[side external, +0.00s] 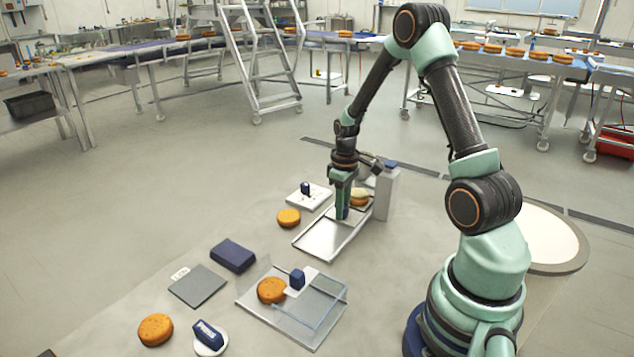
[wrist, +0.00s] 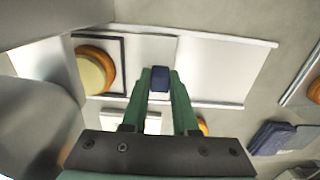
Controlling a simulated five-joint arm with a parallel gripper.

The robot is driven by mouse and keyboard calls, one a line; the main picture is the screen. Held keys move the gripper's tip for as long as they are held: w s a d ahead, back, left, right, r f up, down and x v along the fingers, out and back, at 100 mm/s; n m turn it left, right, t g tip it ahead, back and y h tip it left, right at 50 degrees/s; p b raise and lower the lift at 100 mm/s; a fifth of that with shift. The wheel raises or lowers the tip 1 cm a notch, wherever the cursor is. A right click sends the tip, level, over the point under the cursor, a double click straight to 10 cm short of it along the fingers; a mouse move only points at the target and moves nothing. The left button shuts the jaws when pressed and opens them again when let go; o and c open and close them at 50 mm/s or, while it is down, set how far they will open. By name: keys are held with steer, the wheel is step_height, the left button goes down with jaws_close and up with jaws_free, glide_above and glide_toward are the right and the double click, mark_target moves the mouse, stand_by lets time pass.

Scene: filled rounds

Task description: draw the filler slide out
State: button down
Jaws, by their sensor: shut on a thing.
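My gripper (side external: 343,214) is down over the pale railed tray (side external: 318,241) beside the grey post in the side view. In the wrist view its green fingers (wrist: 160,76) are shut on a small blue block (wrist: 160,83), which looks like the filler slide's handle. Left of the block, an orange round with a pale cream top (wrist: 92,72) lies within a dark-edged square (wrist: 123,60). The round also shows in the side view (side external: 360,195), just behind my fingers. The join between block and slide is hidden by the fingers.
A grey post with a blue top (side external: 388,196) stands close behind my gripper. A white plate with a blue knob (side external: 318,196) and an orange round (side external: 288,217) lie left of the tray. A clear-walled tray (side external: 318,308) stands nearer. The tray's front half is bare.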

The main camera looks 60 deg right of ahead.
steer(key=a, duration=1.1)
steer(key=shift+a, duration=0.3)
steer(key=c, duration=0.7)
jaws_free()
steer(key=shift+d+r, duration=0.1)
steer(key=shift+r, duration=0.05)
steer(key=shift+r, duration=0.25)
step_height(320, 180, up, 11)
steer(key=shift+r, duration=0.2)
